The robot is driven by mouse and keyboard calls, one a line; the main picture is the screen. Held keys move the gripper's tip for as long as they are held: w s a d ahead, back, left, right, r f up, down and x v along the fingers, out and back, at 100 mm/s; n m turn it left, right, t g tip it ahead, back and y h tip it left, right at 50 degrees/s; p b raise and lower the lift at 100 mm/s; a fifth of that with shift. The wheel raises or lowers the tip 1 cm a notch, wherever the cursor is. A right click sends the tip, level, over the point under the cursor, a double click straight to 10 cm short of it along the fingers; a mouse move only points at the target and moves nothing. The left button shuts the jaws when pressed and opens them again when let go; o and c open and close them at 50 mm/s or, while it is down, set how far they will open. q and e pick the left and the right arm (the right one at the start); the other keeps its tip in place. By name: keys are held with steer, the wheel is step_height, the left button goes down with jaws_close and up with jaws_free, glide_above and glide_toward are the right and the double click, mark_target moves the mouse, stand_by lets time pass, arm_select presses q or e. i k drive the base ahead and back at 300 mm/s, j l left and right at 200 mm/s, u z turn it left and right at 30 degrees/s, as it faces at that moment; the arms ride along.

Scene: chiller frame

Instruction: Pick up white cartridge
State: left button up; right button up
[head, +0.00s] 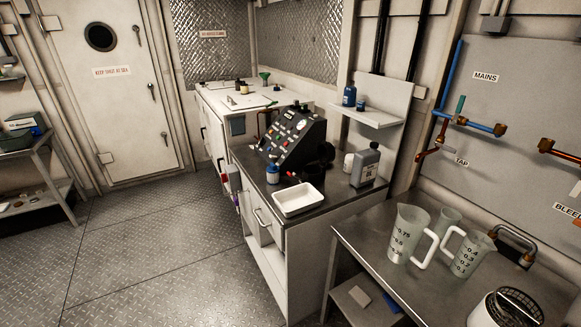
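A small white cylinder (349,162) stands upright on the dark counter, just left of a grey jug; it may be the white cartridge, but it is too small to tell. A white round container (483,317) with a black wire grille on top is at the bottom right, cut off by the picture's edge. Neither of my grippers is in view.
The dark counter (330,198) also carries a black control panel (292,138), a white tray (298,199), a blue bottle (272,175) and the grey jug (365,167). Measuring jugs (408,235) stand on the steel table (365,240). Floor at left (150,250) is clear.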

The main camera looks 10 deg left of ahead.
mark_target(274, 172)
steer(key=i+j+z, duration=0.1)
steer(key=i+z, duration=0.2)
steer(key=i, duration=0.55)
